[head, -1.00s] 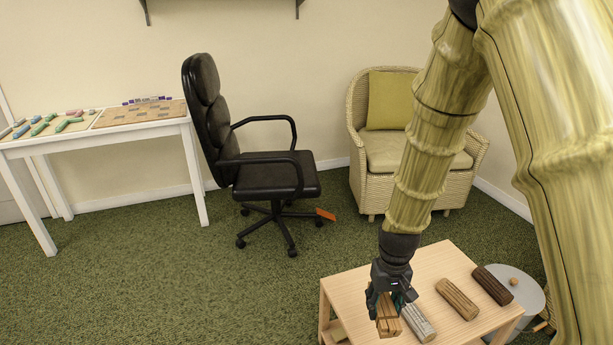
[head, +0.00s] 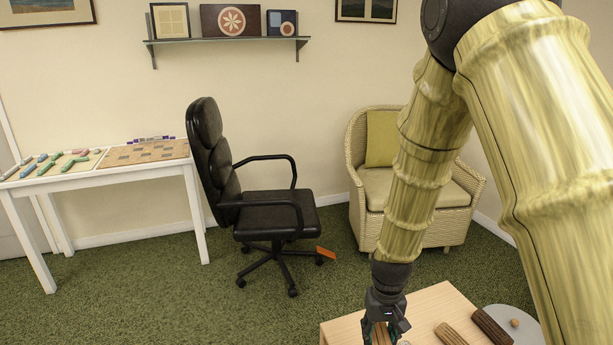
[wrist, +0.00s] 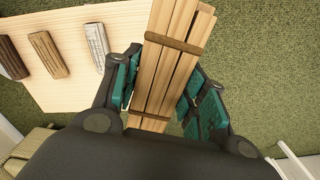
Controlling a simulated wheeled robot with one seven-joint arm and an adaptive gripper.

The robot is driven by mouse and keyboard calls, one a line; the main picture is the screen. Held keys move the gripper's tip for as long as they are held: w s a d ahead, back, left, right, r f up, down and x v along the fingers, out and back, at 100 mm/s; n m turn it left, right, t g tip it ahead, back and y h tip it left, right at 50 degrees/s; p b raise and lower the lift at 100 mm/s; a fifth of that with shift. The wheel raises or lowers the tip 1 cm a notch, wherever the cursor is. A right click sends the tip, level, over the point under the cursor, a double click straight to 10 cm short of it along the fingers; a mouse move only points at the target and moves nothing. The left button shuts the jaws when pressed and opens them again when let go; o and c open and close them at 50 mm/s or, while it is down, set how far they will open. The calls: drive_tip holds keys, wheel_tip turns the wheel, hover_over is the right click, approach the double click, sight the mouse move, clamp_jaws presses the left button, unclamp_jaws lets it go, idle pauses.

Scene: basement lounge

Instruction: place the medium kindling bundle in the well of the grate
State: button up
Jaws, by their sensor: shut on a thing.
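My gripper (wrist: 165,92) is shut on a bundle of pale wooden sticks (wrist: 172,40), tied with brown bands. The teal finger pads press on both sides of the bundle in the wrist view. In the head view my gripper (head: 384,332) is at the bottom edge, by the left part of the light wooden table, and the bundle is mostly cut off there. I cannot tell from these frames which size of bundle it is. No grate shows in either view.
The wooden table (head: 432,300) carries a dark log (wrist: 12,58), a brown log (wrist: 48,55) and a silvery log (wrist: 97,44). A round grey lid-like surface (head: 520,325) stands to its right. A black office chair (head: 275,212) and wicker armchair (head: 440,222) stand behind. Carpet (head: 150,305) is clear at left.

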sight(382, 343)
drive_tip(key=shift+s+r+p, duration=0.45)
drive_tip(key=shift+r+p, duration=0.25)
drive_tip(key=shift+p, duration=1.3)
drive_tip(key=shift+s+r+p, duration=0.45)
drive_tip(key=shift+r+p, duration=0.25)
drive_tip(key=shift+p, duration=1.3)
drive_tip(key=shift+s+r+p, duration=0.15)
drive_tip(key=shift+s+p, duration=0.15)
drive_tip(key=shift+p, duration=0.9)
